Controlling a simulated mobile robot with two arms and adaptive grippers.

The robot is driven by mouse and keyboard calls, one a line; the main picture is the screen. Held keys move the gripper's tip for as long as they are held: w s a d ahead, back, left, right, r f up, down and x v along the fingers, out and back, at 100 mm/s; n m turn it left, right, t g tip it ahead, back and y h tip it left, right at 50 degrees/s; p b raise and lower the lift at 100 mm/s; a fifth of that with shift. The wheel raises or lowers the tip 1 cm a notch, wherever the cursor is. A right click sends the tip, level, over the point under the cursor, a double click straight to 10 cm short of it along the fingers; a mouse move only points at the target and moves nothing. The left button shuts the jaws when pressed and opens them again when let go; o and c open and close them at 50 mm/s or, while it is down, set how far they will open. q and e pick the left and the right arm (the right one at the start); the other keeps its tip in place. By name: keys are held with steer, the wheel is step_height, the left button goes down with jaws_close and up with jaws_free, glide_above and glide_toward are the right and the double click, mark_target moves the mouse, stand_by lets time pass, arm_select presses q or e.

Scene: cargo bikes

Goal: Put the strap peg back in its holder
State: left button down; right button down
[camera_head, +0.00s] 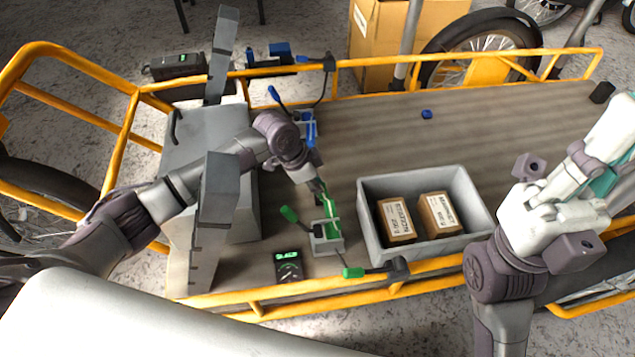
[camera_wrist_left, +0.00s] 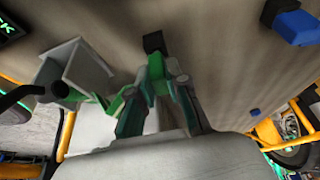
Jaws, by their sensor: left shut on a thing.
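My left gripper (camera_head: 321,190) is shut on a green strap peg (camera_head: 331,207) just above the front part of the cargo deck. In the left wrist view the peg's green body (camera_wrist_left: 157,66) is between the teal fingers of the gripper (camera_wrist_left: 160,88), and a dark block (camera_wrist_left: 153,42) shows just past the tips. A grey bracket with a green lever (camera_head: 289,214), which looks like the holder (camera_head: 326,243), stands close beside the gripper. The holder also shows in the left wrist view (camera_wrist_left: 82,68). Whether peg and holder touch is unclear. My right gripper (camera_head: 600,180) is at the right; its fingers are unclear.
A grey crate (camera_head: 480,205) with two cardboard boxes stands right of the holder. A dark display (camera_head: 289,268) lies front left. A blue-handled bracket (camera_head: 306,128) and small blue piece (camera_head: 427,114) are farther back.

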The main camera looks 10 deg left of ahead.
arm_select(q)
steer(key=shift+f, duration=0.75)
steer(key=c, duration=1.1)
jaws_free()
steer(key=shift+o, duration=0.2)
steer(key=shift+r, duration=0.1)
